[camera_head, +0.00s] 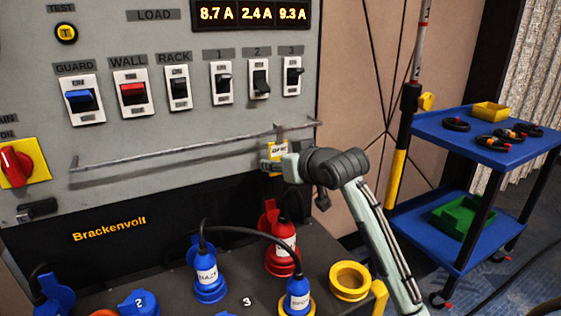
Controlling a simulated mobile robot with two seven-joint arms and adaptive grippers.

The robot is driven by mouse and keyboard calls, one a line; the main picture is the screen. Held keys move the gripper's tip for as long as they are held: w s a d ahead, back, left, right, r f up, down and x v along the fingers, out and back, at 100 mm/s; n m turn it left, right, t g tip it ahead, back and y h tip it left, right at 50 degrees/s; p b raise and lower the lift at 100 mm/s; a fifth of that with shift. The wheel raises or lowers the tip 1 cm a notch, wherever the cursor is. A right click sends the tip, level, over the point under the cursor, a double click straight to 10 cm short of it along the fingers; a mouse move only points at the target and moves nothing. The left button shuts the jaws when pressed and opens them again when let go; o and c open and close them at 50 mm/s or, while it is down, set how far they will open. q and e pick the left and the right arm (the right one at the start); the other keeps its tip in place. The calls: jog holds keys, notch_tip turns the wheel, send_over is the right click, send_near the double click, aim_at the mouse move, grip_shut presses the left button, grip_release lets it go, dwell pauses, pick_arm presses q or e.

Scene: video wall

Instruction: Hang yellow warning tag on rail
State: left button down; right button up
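The rail (190,146) is a thin grey bar that runs across the lower front of the grey panel, rising slightly to the right. The yellow warning tag (278,149), with a pale printed label, is at the rail's right part, just below the bar. My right gripper (272,160) comes in from the lower right and appears shut on the tag's lower part. The gripper covers some of the tag. I cannot tell whether the tag's top touches the rail or is in front of it. My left gripper is not in view.
Switches (133,93) sit above the rail, with a red rotary handle (17,166) at left. Below are blue plugs (208,278), a red plug (281,246) and a yellow ring (350,281). A blue cart (428,128) stands right, beside a yellow-and-black pole (397,175).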

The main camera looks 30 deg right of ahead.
jog(key=shift+f, duration=0.2)
jog(key=o, duration=1.1)
jog(key=shift+c, duration=0.2)
jog(key=v, duration=0.7)
jog(key=shift+s, duration=0.25)
jog(key=shift+s, duration=0.1)
